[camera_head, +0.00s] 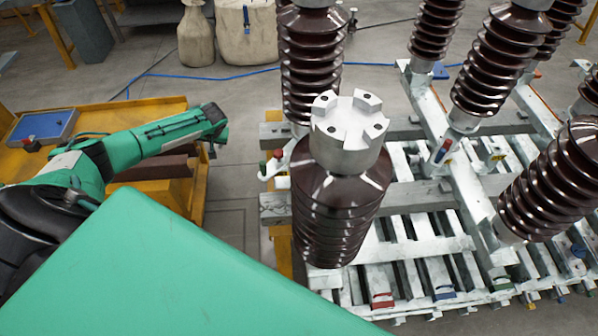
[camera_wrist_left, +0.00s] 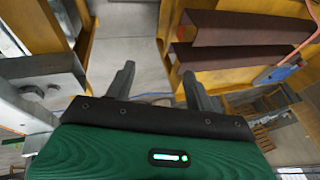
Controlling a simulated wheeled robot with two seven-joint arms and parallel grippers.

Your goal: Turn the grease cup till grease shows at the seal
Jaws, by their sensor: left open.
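My left arm reaches in from the left in the head view, and its gripper (camera_head: 212,148) shows only as a small dark part below the green wrist. In the left wrist view the two dark fingers of the left gripper (camera_wrist_left: 157,82) stand wide apart with nothing between them. A small red knob (camera_head: 278,154) and a green knob (camera_head: 263,168) sit on the frame, to the right of the gripper and apart from it. I cannot tell whether either is the grease cup. No grease or seal can be made out. My right gripper is not in view.
Brown ribbed insulators (camera_head: 340,215) stand on a grey metal frame (camera_head: 415,255); the nearest has a notched metal cap (camera_head: 348,122). A yellow bench (camera_head: 100,118) with a blue tray (camera_head: 42,127) is at the left. Bare floor (camera_head: 235,190) lies between bench and frame.

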